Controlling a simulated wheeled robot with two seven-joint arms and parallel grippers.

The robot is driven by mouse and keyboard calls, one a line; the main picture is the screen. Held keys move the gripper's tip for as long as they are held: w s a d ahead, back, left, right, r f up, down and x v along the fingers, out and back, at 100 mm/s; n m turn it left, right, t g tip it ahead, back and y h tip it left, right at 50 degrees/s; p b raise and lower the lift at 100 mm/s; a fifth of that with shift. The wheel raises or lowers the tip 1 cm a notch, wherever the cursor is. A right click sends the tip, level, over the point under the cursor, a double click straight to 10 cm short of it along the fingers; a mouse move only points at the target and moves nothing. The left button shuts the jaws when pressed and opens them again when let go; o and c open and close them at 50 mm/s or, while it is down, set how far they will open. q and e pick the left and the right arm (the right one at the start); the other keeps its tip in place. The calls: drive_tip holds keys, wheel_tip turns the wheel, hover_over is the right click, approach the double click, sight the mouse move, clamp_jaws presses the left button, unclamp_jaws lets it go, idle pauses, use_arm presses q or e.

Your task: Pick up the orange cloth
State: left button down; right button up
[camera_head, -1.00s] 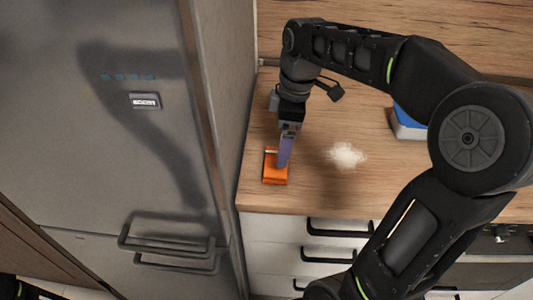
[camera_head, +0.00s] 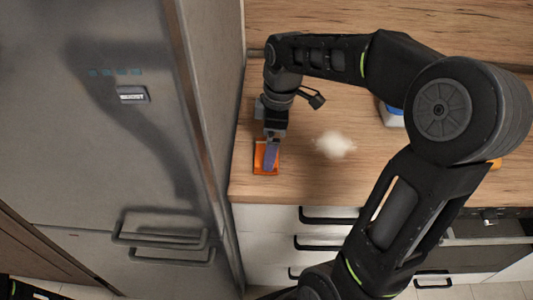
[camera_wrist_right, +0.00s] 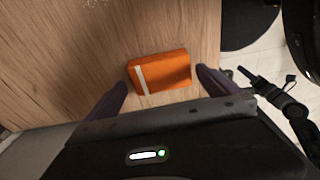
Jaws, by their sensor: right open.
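The orange cloth (camera_head: 259,163) is folded into a flat block and lies on the wooden counter near its left end. In the right wrist view the cloth (camera_wrist_right: 168,72) shows a white stripe near its left end. My right gripper (camera_head: 269,166) is over the cloth, pointing down, its fingers hiding part of it. In the right wrist view its open fingers (camera_wrist_right: 162,78) stand on either side of the cloth, with nothing gripped. My left gripper (camera_wrist_right: 243,72) seems to show small and dark at the right of that view; its jaws are unclear.
A tall grey fridge (camera_head: 110,150) stands close on the left. A whitish pile (camera_head: 335,145) lies on the counter (camera_head: 310,185) right of the cloth. A blue and white object (camera_head: 391,117) is partly behind my arm. Drawers with black handles (camera_head: 325,216) are below the front edge.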

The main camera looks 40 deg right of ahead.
drive_tip(key=f, duration=0.3)
drive_tip(key=shift+w+a+f, duration=0.15)
drive_tip(key=shift+a, duration=0.1)
drive_tip(key=shift+c, duration=0.6)
drive_tip(key=c, duration=1)
wheel_tip(320, 180, up, 10)
drive_tip(key=shift+r, duration=0.1)
